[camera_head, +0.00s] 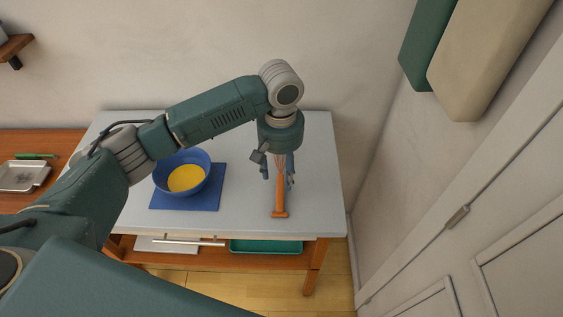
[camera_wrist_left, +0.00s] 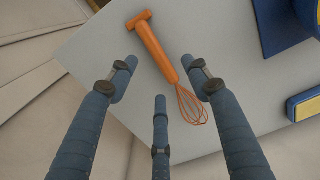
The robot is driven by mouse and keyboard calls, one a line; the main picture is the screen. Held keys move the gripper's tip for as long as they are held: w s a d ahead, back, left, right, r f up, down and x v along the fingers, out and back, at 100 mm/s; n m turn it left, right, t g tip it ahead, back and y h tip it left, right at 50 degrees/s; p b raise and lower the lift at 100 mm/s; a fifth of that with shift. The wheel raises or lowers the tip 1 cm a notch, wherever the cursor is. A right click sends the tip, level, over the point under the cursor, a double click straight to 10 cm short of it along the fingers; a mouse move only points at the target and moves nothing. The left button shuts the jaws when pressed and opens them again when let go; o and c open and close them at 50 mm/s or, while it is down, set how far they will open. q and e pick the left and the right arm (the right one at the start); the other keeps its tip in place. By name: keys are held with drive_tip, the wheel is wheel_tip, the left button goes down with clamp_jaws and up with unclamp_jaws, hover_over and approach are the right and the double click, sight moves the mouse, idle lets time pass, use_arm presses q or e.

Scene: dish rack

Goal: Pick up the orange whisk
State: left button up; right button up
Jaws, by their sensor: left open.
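The orange whisk (camera_head: 281,198) lies on the grey tabletop (camera_head: 316,170), toward the right side, with its handle end toward the table's front edge. My left gripper (camera_head: 278,177) is over the whisk, pointing down, and partly hides its wire end. In the left wrist view, the whisk (camera_wrist_left: 153,48) lies diagonally, with its handle passing between the spread fingers and its wire loops beside the right finger. The left gripper (camera_wrist_left: 160,72) is open and empty, with its three fingers apart. My right gripper is not in view.
A blue bowl (camera_head: 168,170) with yellow contents stands on a blue mat (camera_head: 212,200) left of the whisk. A blue and yellow item (camera_wrist_left: 305,103) shows at the wrist view's right edge. A wall rises behind the table. The tabletop right of the whisk is clear.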

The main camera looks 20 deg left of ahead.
sight(282, 188)
use_arm(q)
drive_tip(key=shift+s+f, duration=0.1)
drive_tip(key=shift+f, duration=0.55)
drive_tip(key=f, duration=0.1)
drive_tip(key=f+p, duration=0.1)
drive_tip(key=f, duration=0.1)
drive_tip(key=f+p, duration=0.1)
drive_tip(key=shift+w+d+f, duration=0.2)
drive_tip(key=shift+w+f, duration=0.05)
drive_tip(key=shift+f, duration=0.45)
drive_tip(key=shift+c, duration=0.3)
clamp_jaws()
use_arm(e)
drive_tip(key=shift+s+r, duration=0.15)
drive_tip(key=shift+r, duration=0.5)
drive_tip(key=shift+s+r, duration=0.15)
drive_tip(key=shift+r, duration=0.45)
